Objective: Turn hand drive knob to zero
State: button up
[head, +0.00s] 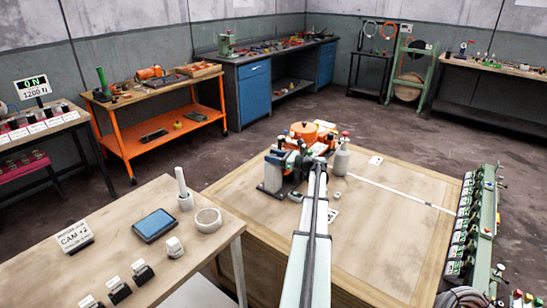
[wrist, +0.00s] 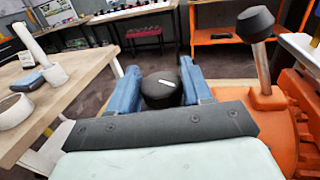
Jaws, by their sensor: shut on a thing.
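The hand drive knob appears to be the round black knob (wrist: 158,97) with a short white mark on its top, in the middle of the wrist view. The white mark points slightly left of straight up the picture. My gripper (wrist: 156,86) has its two blue fingers on the left and right sides of the knob, shut on it. In the head view my arm reaches across the wooden table (head: 390,215) to a dark machine with orange parts (head: 306,132). The knob and fingertips are too small or hidden to make out there.
In the wrist view, an orange housing (wrist: 268,110) with an upright black-topped lever (wrist: 256,22) stands close on the right. A grey bottle (head: 342,160) stands beside the arm. A side table at left holds a white ring (head: 208,220) and a blue tablet (head: 155,225).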

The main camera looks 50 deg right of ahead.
jog(key=shift+d+n+y, duration=0.1)
jog(key=shift+n+y, duration=0.4)
jog(key=shift+y, duration=0.3)
jog(key=shift+g+y, duration=0.3)
jog(key=o, duration=0.9)
jog(key=shift+o, duration=0.2)
jog(key=v, duration=1.3)
jog(key=shift+s, duration=0.4)
